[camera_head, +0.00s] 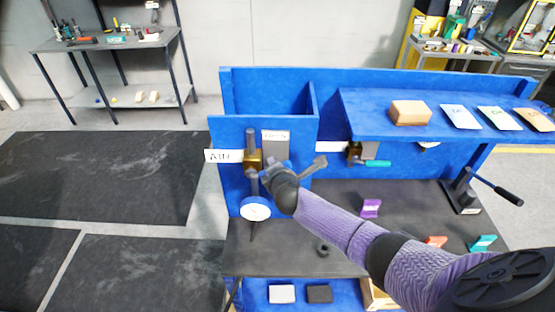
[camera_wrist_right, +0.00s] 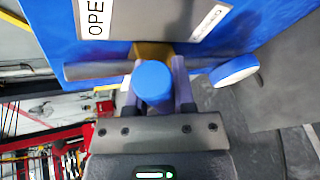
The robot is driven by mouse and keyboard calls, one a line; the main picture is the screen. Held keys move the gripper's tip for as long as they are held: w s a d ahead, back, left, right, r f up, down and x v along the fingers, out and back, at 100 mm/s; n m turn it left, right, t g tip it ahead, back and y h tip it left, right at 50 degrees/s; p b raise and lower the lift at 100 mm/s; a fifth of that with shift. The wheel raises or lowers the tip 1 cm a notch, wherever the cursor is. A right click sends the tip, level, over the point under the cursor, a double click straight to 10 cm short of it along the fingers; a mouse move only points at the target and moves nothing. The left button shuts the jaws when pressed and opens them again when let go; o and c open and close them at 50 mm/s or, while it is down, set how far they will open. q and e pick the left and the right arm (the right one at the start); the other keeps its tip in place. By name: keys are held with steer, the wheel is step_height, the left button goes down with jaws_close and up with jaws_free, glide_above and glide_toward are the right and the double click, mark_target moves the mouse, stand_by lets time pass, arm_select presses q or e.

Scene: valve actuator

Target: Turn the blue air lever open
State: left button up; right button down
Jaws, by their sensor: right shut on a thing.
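The blue air lever (camera_wrist_right: 153,82) shows end-on as a round blue cap between the two fingers of my right gripper (camera_wrist_right: 155,95), which is shut on it. The brass valve body (camera_wrist_right: 152,50) is just behind it. In the head view the brass valve (camera_head: 253,160) is on a vertical pipe beside the white AIR label (camera_head: 223,156). My right gripper (camera_head: 272,178) reaches it from the right and hides the lever there. An OPEN plate (camera_wrist_right: 97,17) is above left in the wrist view. My left gripper is not in view.
A round gauge (camera_head: 256,208) hangs just below the valve, close to my gripper. A second valve with a teal lever (camera_head: 377,163) is to the right. A blue shelf (camera_head: 370,125) juts out above it, holding a tan block (camera_head: 410,112). A black-handled lever (camera_head: 495,187) stands far right.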

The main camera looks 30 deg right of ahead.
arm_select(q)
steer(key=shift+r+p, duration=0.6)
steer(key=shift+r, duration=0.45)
arm_select(e)
steer(key=w+a+r+n+g+h, duration=0.2)
steer(key=a+r+n+g+h, duration=0.1)
steer(key=a+n+h, duration=0.1)
steer(key=shift+w+a+r+n+h, duration=0.35)
steer(key=shift+n+h, duration=0.25)
steer(key=shift+n, duration=0.8)
steer(key=shift+f, duration=0.1)
steer(key=shift+c, duration=2.2)
jaws_free()
steer(key=shift+w, duration=0.1)
